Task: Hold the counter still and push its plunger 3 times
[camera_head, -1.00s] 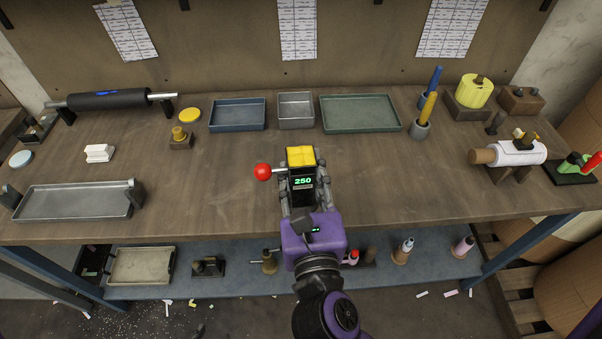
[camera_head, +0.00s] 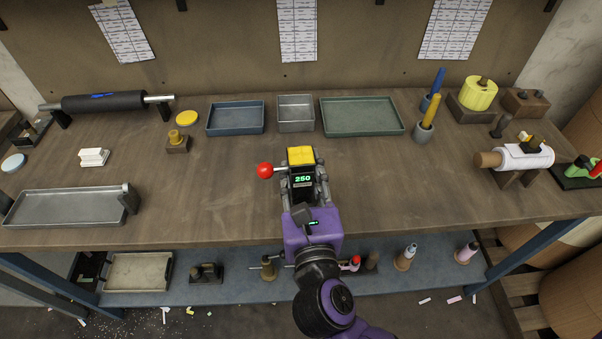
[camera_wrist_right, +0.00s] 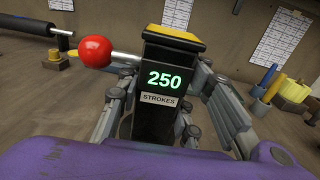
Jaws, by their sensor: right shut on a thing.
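The counter (camera_head: 302,181) is a black box with a yellow top and a green display reading 250. A red ball-ended plunger (camera_head: 265,170) sticks out of its left side on a short metal rod. My right gripper (camera_head: 303,187) is shut on the counter, one finger on each side. Whether the counter's base touches the bench is hidden by my gripper. My left gripper is not in view.
Blue (camera_head: 235,117), grey (camera_head: 296,113) and green (camera_head: 361,116) trays lie behind the counter on the wooden bench (camera_head: 220,190). A long metal tray (camera_head: 68,207) lies at the left. A white roll on a stand (camera_head: 524,157) is at the right. Bench left of the plunger is clear.

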